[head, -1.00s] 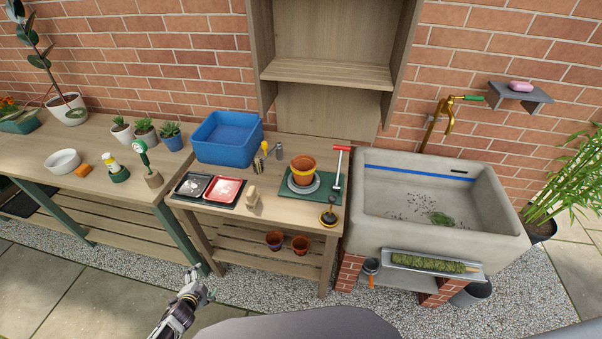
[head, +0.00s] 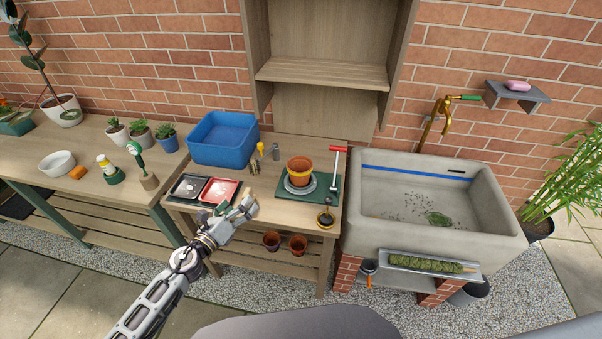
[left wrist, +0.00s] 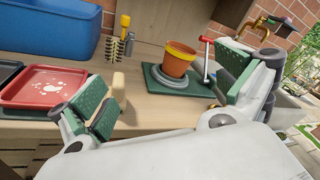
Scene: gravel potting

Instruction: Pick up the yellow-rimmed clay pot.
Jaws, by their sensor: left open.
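The yellow-rimmed clay pot (head: 299,169) stands upright on a round grey disc (head: 298,187) on a green mat (head: 328,190) on the small wooden bench. In the left wrist view the pot (left wrist: 178,62) shows its yellow rim and orange body, between my finger pads and beyond them. My left gripper (head: 236,207) is over the bench's front edge, left of the pot and nearer to me, apart from it. In the left wrist view my left gripper (left wrist: 168,95) is open, with nothing between its green pads. My right gripper is not in view.
Red (head: 217,191) and black (head: 187,187) trays lie left. A blue bin (head: 223,138) is behind them. The stone sink (head: 430,205) is right.

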